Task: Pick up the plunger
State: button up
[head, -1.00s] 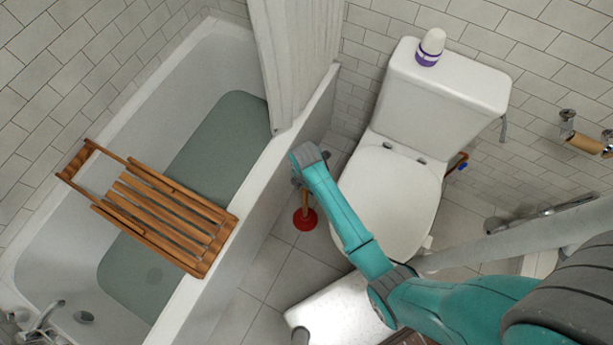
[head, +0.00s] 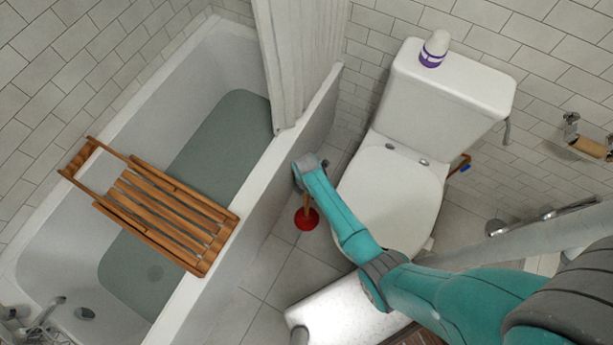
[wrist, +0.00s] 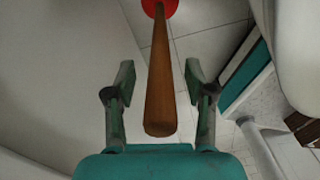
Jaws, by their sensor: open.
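The plunger stands on the floor between the bathtub and the toilet. In the head view its red rubber cup (head: 306,219) shows below my arm, and most of its handle is hidden by my wrist. In the wrist view the wooden handle (wrist: 161,85) runs from the red cup at the top edge down to its rounded end near the middle. My gripper (wrist: 157,85) is open, with one finger on each side of the handle. There is a visible gap between the handle and each finger. In the head view the fingers are hidden under my arm.
The bathtub (head: 215,269) with a wooden rack (head: 165,215) across it is close on the left. The toilet (head: 391,200) stands close on the right, with a purple-and-white bottle (head: 434,48) on its tank. Free floor tiles (head: 262,277) lie in front of the plunger.

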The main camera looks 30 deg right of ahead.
jog(key=shift+f, duration=0.5)
grip_shut()
